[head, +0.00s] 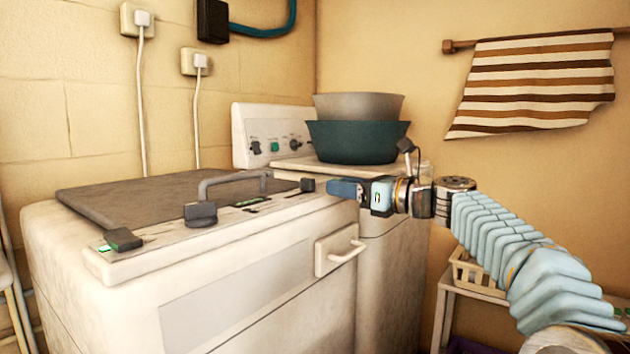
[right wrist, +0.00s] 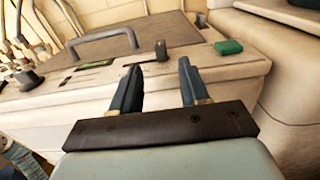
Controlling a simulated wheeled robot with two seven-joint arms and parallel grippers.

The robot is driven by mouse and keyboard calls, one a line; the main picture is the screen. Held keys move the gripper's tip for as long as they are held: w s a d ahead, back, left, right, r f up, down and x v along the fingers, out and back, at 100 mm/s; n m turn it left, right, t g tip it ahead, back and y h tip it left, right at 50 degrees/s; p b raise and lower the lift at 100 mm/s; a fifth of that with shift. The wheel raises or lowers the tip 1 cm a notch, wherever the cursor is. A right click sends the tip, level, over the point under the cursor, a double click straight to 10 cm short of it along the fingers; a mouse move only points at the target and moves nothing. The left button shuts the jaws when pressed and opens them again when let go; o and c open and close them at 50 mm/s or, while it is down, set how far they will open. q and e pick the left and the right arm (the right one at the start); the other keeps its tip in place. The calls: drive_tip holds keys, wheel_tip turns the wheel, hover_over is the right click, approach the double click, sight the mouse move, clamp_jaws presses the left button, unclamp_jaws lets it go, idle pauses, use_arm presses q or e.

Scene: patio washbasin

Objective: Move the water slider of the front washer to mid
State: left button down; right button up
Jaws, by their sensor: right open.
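The front washer (head: 270,270) is white, with a dark lid and a control strip along its front top edge. The strip carries a round grey knob (head: 200,214), a slotted panel with green marks (head: 250,202) and dark blocks at both ends. In the right wrist view, a small dark lever (right wrist: 161,50) stands near a green block (right wrist: 228,47). Labels are too small to read, so I cannot tell surely which part is the water slider. My right gripper (right wrist: 158,78) is open and empty; the lever shows between and beyond its fingertips. My left gripper is out of view.
A grey bar handle (head: 235,178) rises above the lid. A second washer (head: 270,135) stands behind, bearing a teal basin (head: 355,142) and a grey one (head: 358,106). A drawer handle (head: 348,250) juts from the front face. A cream basket (head: 470,272) stands at right.

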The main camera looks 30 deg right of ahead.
sight(313, 182)
drive_tip(key=p+x, duration=0.1)
drive_tip(key=x, duration=0.6)
drive_tip(key=shift+w+a, duration=0.1)
drive_tip(key=shift+w, duration=0.15)
clamp_jaws()
